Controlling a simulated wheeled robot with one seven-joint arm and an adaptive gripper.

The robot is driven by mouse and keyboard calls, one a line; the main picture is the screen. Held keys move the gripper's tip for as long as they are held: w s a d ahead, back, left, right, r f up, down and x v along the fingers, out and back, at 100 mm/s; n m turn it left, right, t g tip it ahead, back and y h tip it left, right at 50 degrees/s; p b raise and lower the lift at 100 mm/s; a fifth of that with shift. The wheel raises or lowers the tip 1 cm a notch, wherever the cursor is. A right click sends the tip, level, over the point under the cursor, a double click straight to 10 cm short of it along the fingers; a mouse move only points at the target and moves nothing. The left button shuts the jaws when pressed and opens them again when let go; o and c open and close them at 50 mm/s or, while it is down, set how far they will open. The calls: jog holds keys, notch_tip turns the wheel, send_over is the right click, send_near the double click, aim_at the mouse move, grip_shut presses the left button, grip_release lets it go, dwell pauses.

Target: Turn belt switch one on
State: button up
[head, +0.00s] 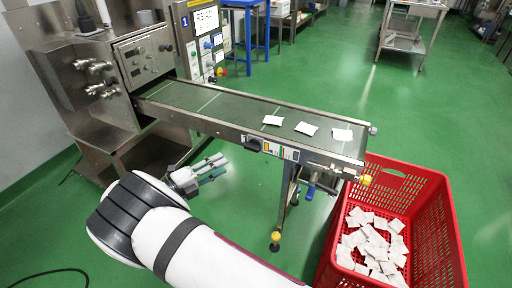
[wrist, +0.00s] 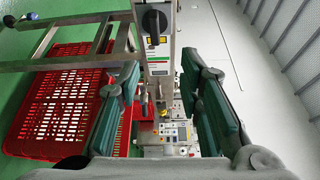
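The belt switch (head: 253,144) is a black rotary knob on the near side of the conveyor. In the wrist view the black knob (wrist: 154,20) sits at the top, above a yellow label, on a pale panel. I cannot tell its setting. My gripper (head: 218,167) is left of and below the switch in the head view, apart from it. In the wrist view my gripper (wrist: 160,62) is open and empty, its two green-padded fingers wide apart, with the knob beyond the fingertips.
The green conveyor belt (head: 222,104) carries white teabags (head: 307,128). A red crate (head: 444,215) with many teabags stands under its right end. The steel machine (head: 95,85) and a control panel marked 1 (head: 184,21) stand at the left. Green floor (head: 240,205) is clear near the gripper.

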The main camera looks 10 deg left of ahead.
aim_at(250, 149)
jog(key=shift+n+t, duration=0.4)
jog(key=shift+n, duration=0.1)
jog(key=x, duration=0.4)
jog(key=f+b+x, duration=0.1)
jog(key=x, duration=0.4)
jog(key=b+x, duration=0.1)
jog(key=x, duration=0.3)
jog(key=shift+w+a+f, duration=0.2)
jog(key=shift+w, duration=0.3)
grip_shut()
